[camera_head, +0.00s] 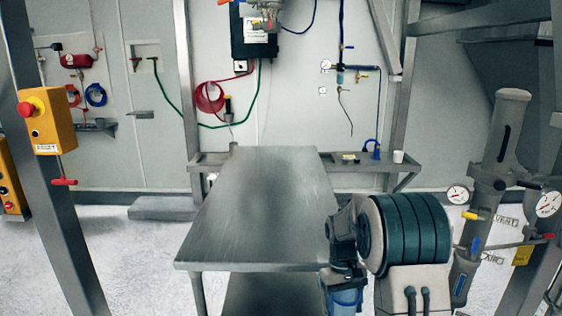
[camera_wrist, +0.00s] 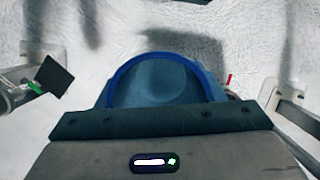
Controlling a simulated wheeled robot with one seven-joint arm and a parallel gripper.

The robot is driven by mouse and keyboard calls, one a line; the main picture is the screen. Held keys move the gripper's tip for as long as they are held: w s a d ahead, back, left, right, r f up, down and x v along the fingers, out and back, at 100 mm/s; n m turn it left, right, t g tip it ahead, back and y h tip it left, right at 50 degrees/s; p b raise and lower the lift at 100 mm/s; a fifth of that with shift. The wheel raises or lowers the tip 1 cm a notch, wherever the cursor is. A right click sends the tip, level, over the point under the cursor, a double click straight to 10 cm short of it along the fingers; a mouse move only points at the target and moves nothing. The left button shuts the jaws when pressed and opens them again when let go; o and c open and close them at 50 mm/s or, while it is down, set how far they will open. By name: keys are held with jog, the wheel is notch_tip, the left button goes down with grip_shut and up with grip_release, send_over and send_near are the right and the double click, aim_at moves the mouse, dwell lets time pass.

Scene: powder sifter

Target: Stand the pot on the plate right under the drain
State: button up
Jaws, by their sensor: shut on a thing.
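The pot, blue with a darker blue rim, shows in the wrist view (camera_wrist: 160,85) right in front of my gripper's body. In the head view the pot (camera_head: 346,301) is a translucent blue shape at the bottom edge, cut off by the frame. My gripper (camera_head: 345,272) is shut on the pot and holds it beside the right side of the metal table's near end. The finger contact is hidden. I cannot make out the plate or the drain in either view.
A bare metal table (camera_head: 255,200) stands in the middle. A grey column (camera_head: 500,140) with gauges and valves stands at the right. A post with a yellow red-button box (camera_head: 46,122) stands at the left. Pale floor is open left of the table.

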aim_at(338, 313)
jog(key=f, duration=0.1)
jog(key=a+f+m, duration=0.1)
jog(key=f+m, duration=0.1)
jog(key=shift+w+a+f+y+p, duration=0.15)
jog(key=shift+w+f+y+p, duration=0.15)
jog(key=shift+w+y, duration=0.1)
jog(key=s+f, duration=0.4)
jog(key=f, duration=0.1)
jog(key=shift+s+f+m, duration=0.25)
jog(key=shift+f+m, duration=0.05)
jog(key=shift+f, duration=0.1)
